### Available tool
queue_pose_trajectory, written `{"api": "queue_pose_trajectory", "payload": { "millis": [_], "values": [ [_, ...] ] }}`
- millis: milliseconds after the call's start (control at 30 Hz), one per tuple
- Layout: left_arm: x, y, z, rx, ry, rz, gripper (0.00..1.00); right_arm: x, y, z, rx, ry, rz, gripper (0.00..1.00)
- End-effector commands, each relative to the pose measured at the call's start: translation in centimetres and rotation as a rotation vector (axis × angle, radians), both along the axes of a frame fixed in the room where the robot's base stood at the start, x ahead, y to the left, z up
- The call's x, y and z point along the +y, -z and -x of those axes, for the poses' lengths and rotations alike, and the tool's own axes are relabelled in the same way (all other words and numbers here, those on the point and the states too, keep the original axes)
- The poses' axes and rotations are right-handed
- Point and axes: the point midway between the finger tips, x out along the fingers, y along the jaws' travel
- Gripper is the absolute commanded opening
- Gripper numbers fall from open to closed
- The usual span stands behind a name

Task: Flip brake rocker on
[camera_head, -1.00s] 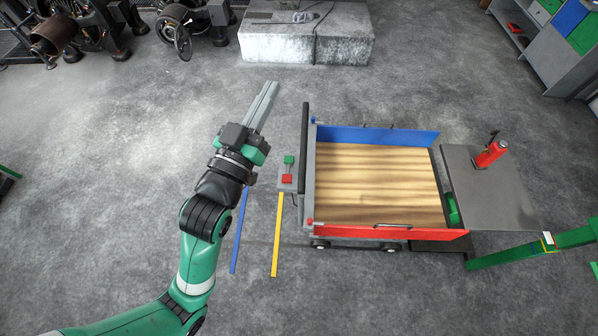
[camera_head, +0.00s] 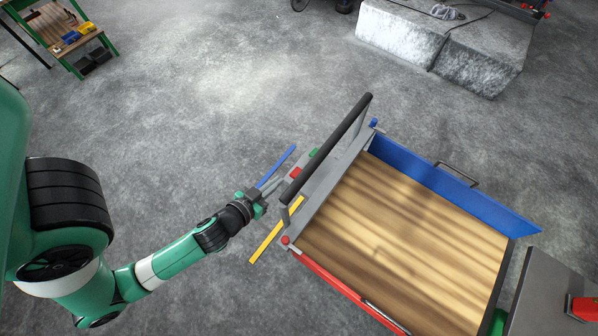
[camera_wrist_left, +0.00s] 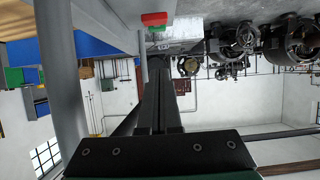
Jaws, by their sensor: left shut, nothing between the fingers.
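The brake rocker, with a red half (camera_head: 295,173) and a green half (camera_head: 312,153), sits on a grey box at the cart's handle end. It also shows in the left wrist view, with its red part (camera_wrist_left: 154,19) above a thin green part, just past the fingertips. My left gripper (camera_head: 275,183) is shut and empty, its fingers pointing toward the red half. My right gripper is not in view.
The cart has a black handle bar (camera_head: 327,148), close beside the rocker, plus a blue side (camera_head: 445,185), a red side (camera_head: 340,290) and a wooden bed (camera_head: 400,235). Blue (camera_head: 277,166) and yellow (camera_head: 275,231) strips lie nearby.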

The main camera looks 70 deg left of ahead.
Motion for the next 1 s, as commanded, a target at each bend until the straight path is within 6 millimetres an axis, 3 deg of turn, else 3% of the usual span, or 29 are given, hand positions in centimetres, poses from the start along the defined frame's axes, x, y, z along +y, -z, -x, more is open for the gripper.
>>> {"api": "queue_pose_trajectory", "payload": {
  "millis": [267, 700, 800, 1000],
  "values": [
    [0.7, 0.5, -1.2, -0.002, -0.002, 0.001, 0.00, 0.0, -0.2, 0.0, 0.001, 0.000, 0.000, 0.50],
    [5.2, 4.7, -8.0, -0.003, -0.001, 0.000, 0.00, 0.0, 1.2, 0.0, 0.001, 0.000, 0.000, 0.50],
    [4.7, 6.9, -7.3, 0.002, 0.001, 0.001, 0.00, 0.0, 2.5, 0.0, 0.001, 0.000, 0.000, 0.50],
    [4.6, 8.2, -7.1, -0.001, 0.001, -0.001, 0.00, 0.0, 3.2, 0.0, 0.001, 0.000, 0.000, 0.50]
  ]
}}
